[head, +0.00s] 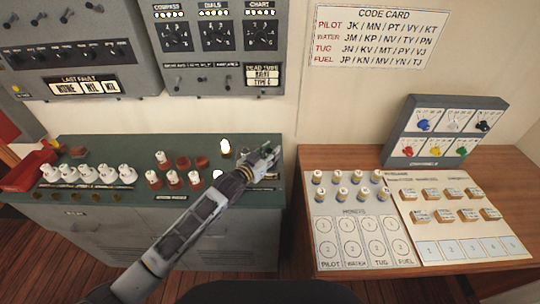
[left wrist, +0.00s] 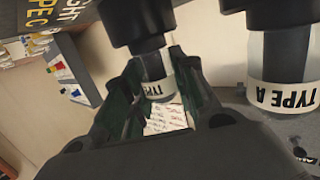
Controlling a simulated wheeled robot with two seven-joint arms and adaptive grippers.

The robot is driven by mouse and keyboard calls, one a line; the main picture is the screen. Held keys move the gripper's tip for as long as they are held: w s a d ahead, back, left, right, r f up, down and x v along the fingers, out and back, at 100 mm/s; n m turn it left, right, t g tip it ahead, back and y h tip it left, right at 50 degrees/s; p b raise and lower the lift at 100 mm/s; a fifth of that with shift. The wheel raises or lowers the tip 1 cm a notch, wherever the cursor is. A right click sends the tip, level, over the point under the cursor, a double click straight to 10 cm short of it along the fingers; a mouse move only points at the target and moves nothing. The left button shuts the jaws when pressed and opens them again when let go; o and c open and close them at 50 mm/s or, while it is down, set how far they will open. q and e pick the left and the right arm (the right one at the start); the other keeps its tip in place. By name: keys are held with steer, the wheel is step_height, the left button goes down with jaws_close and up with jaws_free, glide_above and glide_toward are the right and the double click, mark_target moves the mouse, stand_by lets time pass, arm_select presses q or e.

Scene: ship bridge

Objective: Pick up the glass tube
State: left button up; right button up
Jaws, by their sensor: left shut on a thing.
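My left gripper (head: 263,162) is at the right end of the green cabinet top. In the left wrist view its fingers (left wrist: 158,88) are shut on a glass tube (left wrist: 156,86) with a dark cap and a pale label band. The held tube cannot be made out in the head view, where the gripper covers it. A second capped glass tube (left wrist: 283,70), labelled TYPE A, stands out beside the gripper at the right of the wrist view. My right gripper is not in view.
The green cabinet top (head: 115,150) carries several white pieces (head: 87,174), red sockets and a lit bulb-like piece (head: 225,147). Grey panels (head: 220,50) hang above it. A wooden desk (head: 345,158) with cards, small blocks and a switch box (head: 445,130) stands at the right.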

arm_select(q)
steer(key=shift+r, duration=0.1)
steer(key=shift+r+b, duration=0.55)
steer(key=shift+r, duration=4.35)
